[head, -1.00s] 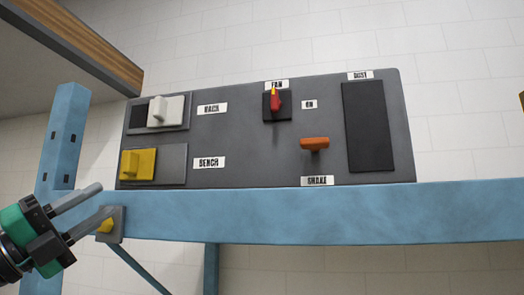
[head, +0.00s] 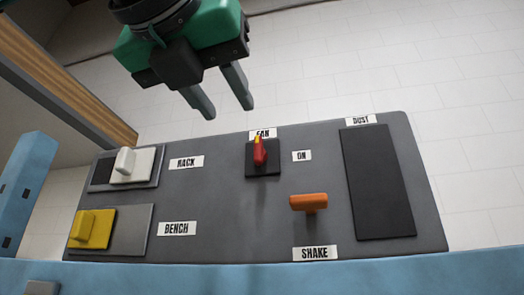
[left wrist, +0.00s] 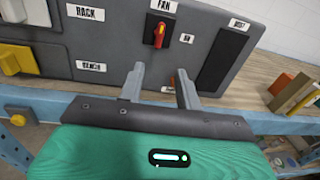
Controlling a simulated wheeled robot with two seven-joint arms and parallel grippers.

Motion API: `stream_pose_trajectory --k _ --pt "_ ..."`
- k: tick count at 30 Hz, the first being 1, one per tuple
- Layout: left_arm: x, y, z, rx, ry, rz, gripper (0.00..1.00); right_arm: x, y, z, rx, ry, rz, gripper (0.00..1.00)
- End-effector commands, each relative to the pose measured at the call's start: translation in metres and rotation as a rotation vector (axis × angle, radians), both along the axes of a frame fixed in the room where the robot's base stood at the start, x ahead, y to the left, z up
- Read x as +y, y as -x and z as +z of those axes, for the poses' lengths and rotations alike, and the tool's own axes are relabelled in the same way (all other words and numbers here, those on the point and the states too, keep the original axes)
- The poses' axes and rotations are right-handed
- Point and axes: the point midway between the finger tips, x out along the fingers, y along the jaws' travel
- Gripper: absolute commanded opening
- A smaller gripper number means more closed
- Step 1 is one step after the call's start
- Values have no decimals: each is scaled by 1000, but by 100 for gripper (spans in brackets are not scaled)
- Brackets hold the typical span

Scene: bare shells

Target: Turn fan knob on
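The fan knob (head: 260,151) is a red handle with a yellow tip on a black square plate, under the FAN label (head: 263,133). Its handle points up, and the ON label (head: 302,155) is to its right. The knob also shows in the left wrist view (left wrist: 159,34), ahead of the fingers. My left gripper (head: 227,112) is open and empty, above and slightly left of the knob in the head view, not touching it. It also shows in the left wrist view (left wrist: 160,85), with its fingers apart. My right gripper is not in view.
The grey panel (head: 225,225) also carries a white RACK slider (head: 125,162), a yellow BENCH slider (head: 92,229), an orange SHAKE handle (head: 309,203) and a dark DUST plate (head: 377,185). A blue beam (head: 300,277) runs below. Wooden blocks (left wrist: 291,92) stand right of the panel.

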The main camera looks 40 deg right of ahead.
Motion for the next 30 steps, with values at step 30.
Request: stream_pose_trajectory --k 30 --pt "-94 -67 14 -48 -3 78 35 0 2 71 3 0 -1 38"
